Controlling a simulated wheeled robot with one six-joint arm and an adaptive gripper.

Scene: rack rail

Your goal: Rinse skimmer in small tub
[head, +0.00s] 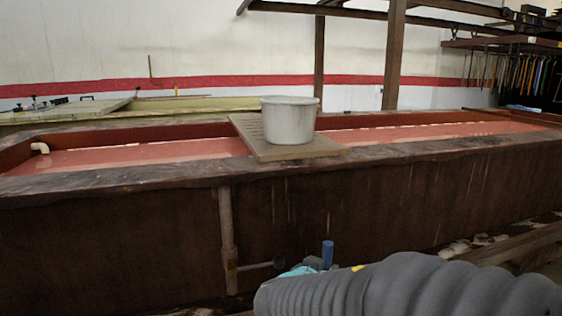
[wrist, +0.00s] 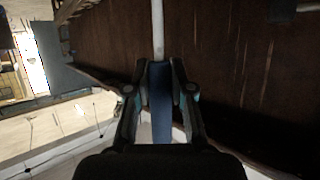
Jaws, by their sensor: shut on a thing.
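The small tub (head: 289,122) is a pale grey round bucket, upright on a flat board (head: 268,152) laid across the long trough. My gripper (wrist: 160,75) is shut on a dark blue handle-like bar (wrist: 160,105), which I take to be the skimmer's handle. A short blue end of it (head: 328,254) sticks up in the head view, low in front of the trough wall. My gripper is below and a little right of the tub in that view, well apart from it. The skimmer's head is not seen. The inside of the tub is hidden by its rim.
The long trough (head: 300,172) with reddish liquid (head: 130,156) crosses the view; its dark front wall stands before my gripper. A vertical pipe (head: 227,235) runs down that wall. Wooden posts (head: 393,55) and a tool rack (head: 508,70) stand behind. The space above the tub's rim looks clear.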

